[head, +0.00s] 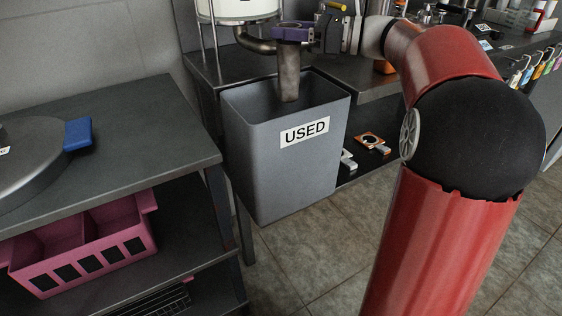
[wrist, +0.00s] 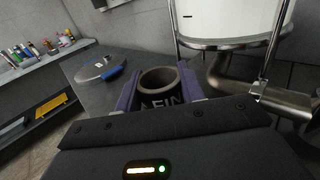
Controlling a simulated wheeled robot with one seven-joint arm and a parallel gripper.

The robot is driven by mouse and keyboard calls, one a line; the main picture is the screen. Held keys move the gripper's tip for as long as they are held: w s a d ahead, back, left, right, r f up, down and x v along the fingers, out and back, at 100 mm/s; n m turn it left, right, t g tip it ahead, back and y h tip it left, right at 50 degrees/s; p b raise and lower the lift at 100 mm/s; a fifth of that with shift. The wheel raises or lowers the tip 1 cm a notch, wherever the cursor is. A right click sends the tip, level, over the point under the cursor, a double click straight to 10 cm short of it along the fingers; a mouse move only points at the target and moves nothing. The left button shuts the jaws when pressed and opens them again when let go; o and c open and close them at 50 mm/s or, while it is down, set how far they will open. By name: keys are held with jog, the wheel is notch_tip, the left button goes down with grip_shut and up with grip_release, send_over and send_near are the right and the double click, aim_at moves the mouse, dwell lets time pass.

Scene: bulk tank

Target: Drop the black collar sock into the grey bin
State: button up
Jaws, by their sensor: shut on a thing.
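The collar sock (head: 289,76) hangs upright as a grey-brown tube, its top held in my gripper. In the wrist view its dark round collar (wrist: 163,100) shows pale, partly cut-off lettering and an open mouth. My gripper (head: 292,34) has purple fingers shut on the collar, one on each side; the fingers also show in the wrist view (wrist: 158,90). The grey bin (head: 285,165) has a white label reading USED and stands below. The sock hangs over the bin's open mouth, its lower end seen against the inner wall; I cannot tell how deep it reaches.
A white tank (head: 236,9) with a metal outlet pipe (head: 254,42) stands just left of the sock. A dark bench (head: 150,125) with a pink crate (head: 85,250) beneath is at left. Small parts (head: 370,141) lie on a low shelf right of the bin.

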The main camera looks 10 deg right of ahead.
notch_tip(320, 180, down, 4)
jog(key=b, duration=0.3)
jog(key=shift+f+b, duration=0.15)
jog(key=shift+b, duration=0.2)
jog(key=o, duration=1.3)
jog(key=shift+d, duration=0.1)
jog(key=p, duration=0.1)
send_near(290, 51)
jog(key=w, duration=0.1)
jog(key=w+a, duration=0.1)
jog(key=w, duration=0.1)
jog(key=shift+w+a+f, duration=0.15)
jog(key=shift+a+f, duration=0.1)
jog(key=shift+f, duration=0.15)
